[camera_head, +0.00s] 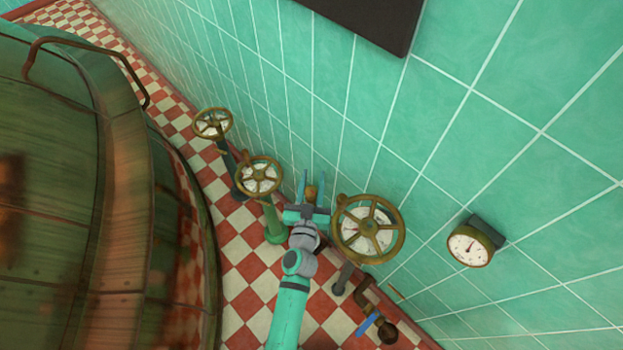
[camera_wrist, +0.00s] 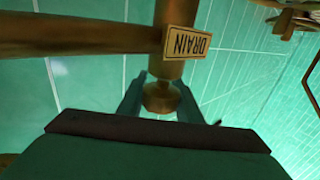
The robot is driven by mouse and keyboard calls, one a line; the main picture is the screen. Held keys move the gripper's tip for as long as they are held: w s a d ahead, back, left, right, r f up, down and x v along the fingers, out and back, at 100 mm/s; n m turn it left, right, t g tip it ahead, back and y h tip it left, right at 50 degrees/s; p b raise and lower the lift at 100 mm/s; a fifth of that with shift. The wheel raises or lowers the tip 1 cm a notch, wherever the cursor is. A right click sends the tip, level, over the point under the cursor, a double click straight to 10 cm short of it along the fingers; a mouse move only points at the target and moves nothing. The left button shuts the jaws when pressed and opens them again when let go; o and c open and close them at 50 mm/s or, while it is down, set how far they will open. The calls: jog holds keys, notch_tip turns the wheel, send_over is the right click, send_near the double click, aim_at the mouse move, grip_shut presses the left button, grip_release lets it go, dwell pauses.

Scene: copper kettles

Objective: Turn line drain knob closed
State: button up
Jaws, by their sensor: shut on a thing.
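The drain knob (camera_wrist: 160,97) is a small brass knob in the middle of the wrist view, below a brass pipe. A tag reading DRAIN (camera_wrist: 186,42), upside down in this view, is fixed to that pipe. My gripper (camera_wrist: 160,103) has one finger on each side of the knob and is shut on it. In the head view my gripper (camera_head: 311,183) is near the green tiled wall, with the brass knob (camera_head: 311,193) between its fingers. The faces where fingers and knob meet are partly hidden.
A large spoked handwheel (camera_head: 368,229) stands close right of my gripper. Two smaller handwheels (camera_head: 259,177) (camera_head: 213,123) stand to the left. A round gauge (camera_head: 470,249) is on the wall at right. A blue-handled valve (camera_head: 369,324) is low down. A big copper kettle (camera_head: 70,200) fills the left.

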jog(key=shift+s+d+m+g+h, duration=0.1)
jog(key=shift+d+m+g+h, duration=0.1)
jog(key=shift+m+h, duration=0.45)
jog(key=shift+d+m+g+h, duration=0.15)
jog(key=shift+m+h, duration=0.2)
jog(key=shift+h, duration=0.5)
jog(key=shift+s+d+m+g+h, duration=0.45)
jog(key=shift+s+m+g+h, duration=0.15)
jog(key=shift+m+g+h, duration=2)
jog(key=shift+s+d+m+g+h, duration=0.5)
jog(key=shift+m+g+h, duration=1.45)
jog(key=shift+g, duration=1.15)
jog(key=shift+s+d+m+g+h, duration=0.35)
jog(key=shift+s+m+g+h, duration=0.35)
jog(key=shift+m+g+h, duration=1.65)
jog(key=shift+f+m+g+y, duration=0.1)
jog(key=shift+m+g+y, duration=0.4)
jog(key=shift+g, duration=0.2)
jog(key=o, duration=1)
jog(key=shift+o, duration=0.2)
jog(key=a, duration=1)
jog(key=shift+a, duration=0.4)
